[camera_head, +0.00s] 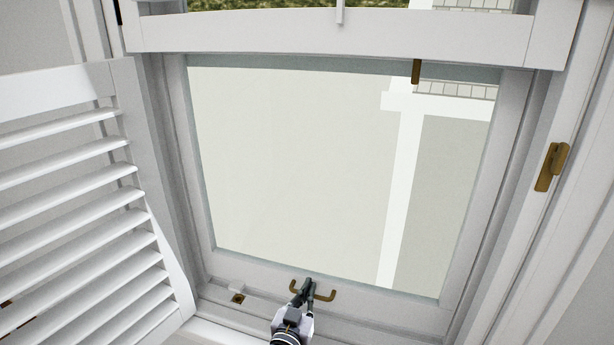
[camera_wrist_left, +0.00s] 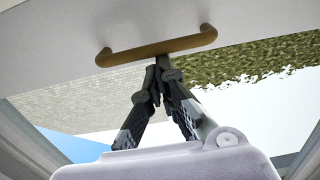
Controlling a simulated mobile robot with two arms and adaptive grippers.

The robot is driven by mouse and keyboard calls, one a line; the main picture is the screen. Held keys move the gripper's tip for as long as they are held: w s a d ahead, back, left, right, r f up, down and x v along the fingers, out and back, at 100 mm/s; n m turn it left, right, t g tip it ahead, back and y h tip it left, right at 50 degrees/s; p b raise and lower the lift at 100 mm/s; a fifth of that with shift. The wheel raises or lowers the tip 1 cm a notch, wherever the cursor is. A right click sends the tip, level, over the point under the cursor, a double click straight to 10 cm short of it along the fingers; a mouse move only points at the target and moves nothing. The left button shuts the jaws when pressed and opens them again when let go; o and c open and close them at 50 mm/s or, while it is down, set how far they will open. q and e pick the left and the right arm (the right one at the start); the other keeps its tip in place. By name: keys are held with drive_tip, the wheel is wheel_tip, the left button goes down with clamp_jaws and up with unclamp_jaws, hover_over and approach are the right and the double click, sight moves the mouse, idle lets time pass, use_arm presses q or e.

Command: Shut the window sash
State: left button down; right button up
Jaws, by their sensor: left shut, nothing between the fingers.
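The window sash (camera_head: 372,292) is a pale frame around a large glass pane (camera_head: 300,160). A bronze bar handle (camera_head: 328,296) is fixed on its bottom rail, and the handle also spans the upper part of the left wrist view (camera_wrist_left: 160,46). My left gripper (camera_head: 308,283) is at the middle of this handle with its fingers together and nothing between them. In the left wrist view, its fingertips (camera_wrist_left: 162,62) meet just under the bar; I cannot tell whether they touch it. The gripper hides part of the handle. My right gripper is not in view.
A louvred shutter (camera_head: 75,190) stands open at the left. A white crossbar (camera_head: 350,32) runs across the top, with a small bronze piece (camera_head: 416,71) below it. A bronze latch (camera_head: 551,167) is on the right frame; a small bronze fitting (camera_head: 238,298) lies low at the left.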

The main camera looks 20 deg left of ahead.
use_arm(q)
wheel_tip(320, 180, down, 3)
drive_tip(key=shift+b, duration=0.45)
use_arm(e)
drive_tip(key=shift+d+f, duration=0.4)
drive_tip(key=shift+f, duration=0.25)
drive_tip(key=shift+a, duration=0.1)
use_arm(q)
drive_tip(key=s+p, duration=0.4)
drive_tip(key=s, duration=0.5)
drive_tip(key=shift+a+p, duration=0.15)
drive_tip(key=shift+p, duration=0.15)
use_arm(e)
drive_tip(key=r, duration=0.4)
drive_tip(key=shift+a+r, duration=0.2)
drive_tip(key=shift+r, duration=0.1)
